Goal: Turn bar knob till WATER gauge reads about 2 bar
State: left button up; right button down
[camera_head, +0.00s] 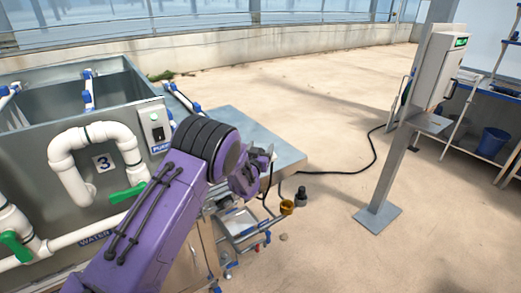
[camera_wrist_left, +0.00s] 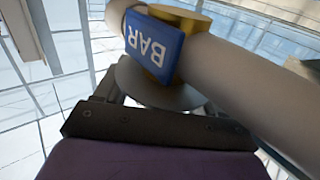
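In the left wrist view, a blue plate lettered BAR (camera_wrist_left: 153,46) sits close to the camera, beside a brass-coloured round part (camera_wrist_left: 182,18). A pale thick pipe (camera_wrist_left: 235,75) runs diagonally past them, and a grey disc (camera_wrist_left: 145,80) lies behind. I cannot tell which of these parts turns. My left gripper (camera_head: 262,168) is at the end of the purple arm, beyond the grey tank corner in the head view. No gauge face is readable. My right gripper is out of view.
A grey tank (camera_head: 40,95) with white pipes and green valve handles (camera_head: 127,193) stands left. A brass cup-like part (camera_head: 287,206) is right of the gripper. A post (camera_head: 385,180) with a box stands right; open floor lies between.

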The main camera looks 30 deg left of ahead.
pick_arm(q)
jog(key=b+v, duration=0.2)
jog(key=v, duration=0.8)
jog(key=shift+s+b, duration=0.25)
jog(key=shift+b, duration=0.15)
